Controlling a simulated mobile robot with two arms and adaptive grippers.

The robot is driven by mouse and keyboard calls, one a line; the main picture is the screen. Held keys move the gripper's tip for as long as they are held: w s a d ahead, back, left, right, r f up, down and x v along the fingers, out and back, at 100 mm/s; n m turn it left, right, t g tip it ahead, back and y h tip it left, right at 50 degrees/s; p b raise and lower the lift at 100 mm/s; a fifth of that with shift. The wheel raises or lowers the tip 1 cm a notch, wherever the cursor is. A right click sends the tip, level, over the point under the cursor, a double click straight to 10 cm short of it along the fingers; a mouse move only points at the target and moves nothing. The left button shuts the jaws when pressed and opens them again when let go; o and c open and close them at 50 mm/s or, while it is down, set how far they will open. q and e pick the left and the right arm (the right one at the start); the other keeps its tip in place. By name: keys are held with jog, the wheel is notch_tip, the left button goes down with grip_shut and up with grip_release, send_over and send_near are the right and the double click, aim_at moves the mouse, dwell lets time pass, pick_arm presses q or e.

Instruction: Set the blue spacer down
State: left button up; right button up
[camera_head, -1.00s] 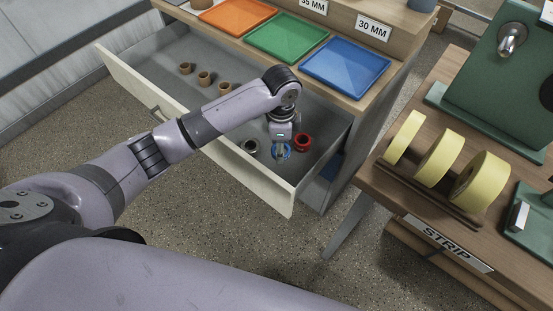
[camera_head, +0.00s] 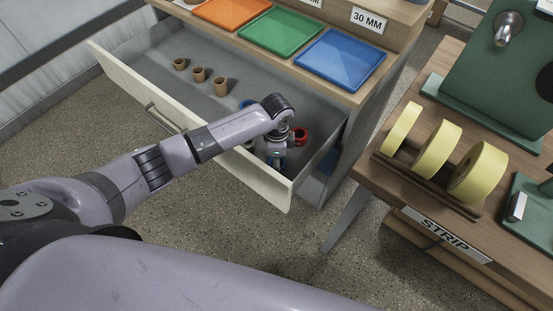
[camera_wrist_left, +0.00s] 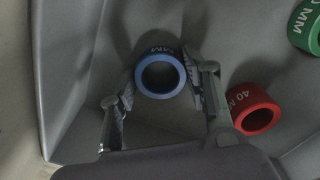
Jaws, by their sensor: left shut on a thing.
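The blue spacer (camera_wrist_left: 160,76) is a ring with lettering on its side. In the left wrist view it lies between the two fingers of my left gripper (camera_wrist_left: 163,90), which is shut on it. The head view shows my left gripper (camera_head: 276,164) low inside the open drawer (camera_head: 190,103), near its front right corner; the arm largely hides the spacer there. Whether the spacer touches the drawer floor I cannot tell. My right gripper is not in view.
A red ring marked 40 MM (camera_wrist_left: 254,110) lies close to the right finger, and a green ring (camera_wrist_left: 305,25) lies farther off. Several brown cups (camera_head: 200,75) stand at the drawer's left. Orange, green and blue trays (camera_head: 341,59) lie on the top above.

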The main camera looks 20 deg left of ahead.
pick_arm(q)
jog(key=o, duration=1.2)
jog(key=shift+f, duration=0.1)
jog(key=shift+c, duration=0.2)
notch_tip(320, 180, up, 12)
jog(key=shift+p, duration=0.4)
